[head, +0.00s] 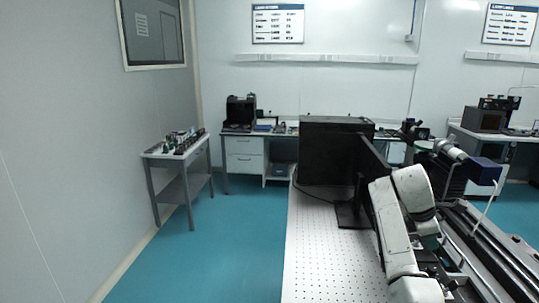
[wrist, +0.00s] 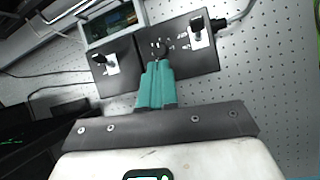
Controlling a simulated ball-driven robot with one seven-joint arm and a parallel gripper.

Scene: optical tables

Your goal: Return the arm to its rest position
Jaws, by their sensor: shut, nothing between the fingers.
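My white arm (head: 395,232) is bent over the right side of the perforated optical table (head: 318,235) in the head view. My gripper (wrist: 158,68) shows in the wrist view with its teal fingers together and nothing held between them. Its tips are over or in front of a black control box (wrist: 190,55) with white-labelled switches and a small screen. I cannot tell whether the tips touch the box. In the head view the gripper is not clearly made out among the arm and the equipment.
A large black enclosure (head: 328,150) and a dark upright panel (head: 372,165) stand beside my arm. Optical instruments (head: 450,150) and rails crowd the right. A small side table (head: 175,158) stands at left. The blue floor (head: 215,250) between is clear.

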